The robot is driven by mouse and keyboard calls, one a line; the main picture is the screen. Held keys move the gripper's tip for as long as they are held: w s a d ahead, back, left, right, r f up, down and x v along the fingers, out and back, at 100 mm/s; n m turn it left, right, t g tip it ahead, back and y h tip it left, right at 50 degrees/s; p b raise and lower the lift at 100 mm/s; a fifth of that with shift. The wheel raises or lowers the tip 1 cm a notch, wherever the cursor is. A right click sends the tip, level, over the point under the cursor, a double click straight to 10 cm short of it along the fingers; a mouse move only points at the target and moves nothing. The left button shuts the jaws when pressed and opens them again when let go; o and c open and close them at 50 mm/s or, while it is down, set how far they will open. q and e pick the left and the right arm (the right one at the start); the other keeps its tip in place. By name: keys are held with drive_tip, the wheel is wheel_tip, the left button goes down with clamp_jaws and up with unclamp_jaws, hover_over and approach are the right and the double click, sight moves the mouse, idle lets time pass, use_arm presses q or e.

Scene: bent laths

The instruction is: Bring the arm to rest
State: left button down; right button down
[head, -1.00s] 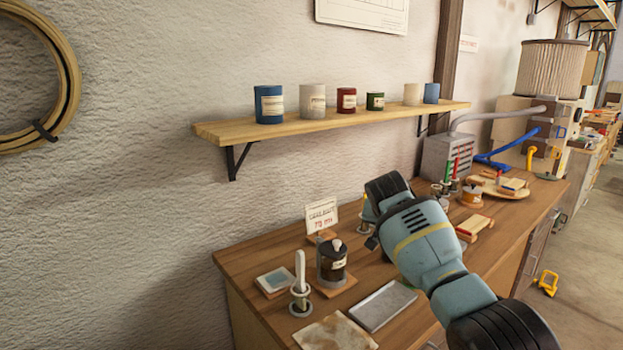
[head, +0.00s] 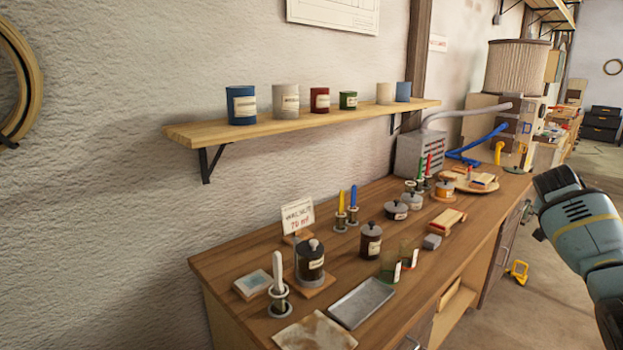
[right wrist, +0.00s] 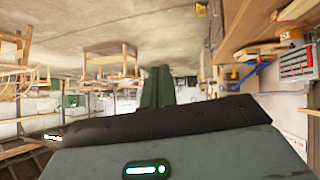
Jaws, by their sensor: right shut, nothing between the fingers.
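My right arm (head: 580,225) stands at the right edge in the head view, out over the floor beside the workbench (head: 225,270). Its fingers cannot be made out there. In the right wrist view my right gripper (right wrist: 157,88) shows as two dark green fingers side by side, shut with nothing between them. The dark housing of my wrist fills the lower part of that view. My left gripper is in neither view.
The bench holds a metal tray (head: 361,302), lidded jars (head: 371,243), candles and a small sign (head: 298,217). A wall shelf (head: 300,122) carries several cans. A yellow object (head: 518,271) lies on the floor. Stools (right wrist: 110,65) show in the right wrist view.

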drive_tip(key=s+a+f+n+t+y, duration=0.1)
drive_tip(key=s+a+f+n, duration=0.15)
drive_tip(key=f, duration=0.65)
drive_tip(key=s+a+f+n+t, duration=0.1)
drive_tip(key=a+f+n, duration=0.3)
drive_tip(key=f, duration=0.5)
drive_tip(key=s+a+f+n+t+y, duration=0.1)
drive_tip(key=s+a+f+n+t, duration=0.15)
drive_tip(key=f, duration=0.65)
drive_tip(key=s+a+f+n+y, duration=0.2)
drive_tip(key=s+a+f+n, duration=0.1)
drive_tip(key=s+a+f, duration=0.5)
drive_tip(key=s+a+f+n+y, duration=0.35)
drive_tip(key=s+a, duration=0.55)
drive_tip(key=s, duration=0.5)
drive_tip(key=s+a+f+n+y, duration=0.35)
drive_tip(key=s+a, duration=0.45)
drive_tip(key=s, duration=0.5)
drive_tip(key=a+m, duration=0.5)
drive_tip(key=a, duration=0.7)
drive_tip(key=shift+s+f+m+t, duration=0.4)
drive_tip(key=shift+t, duration=0.05)
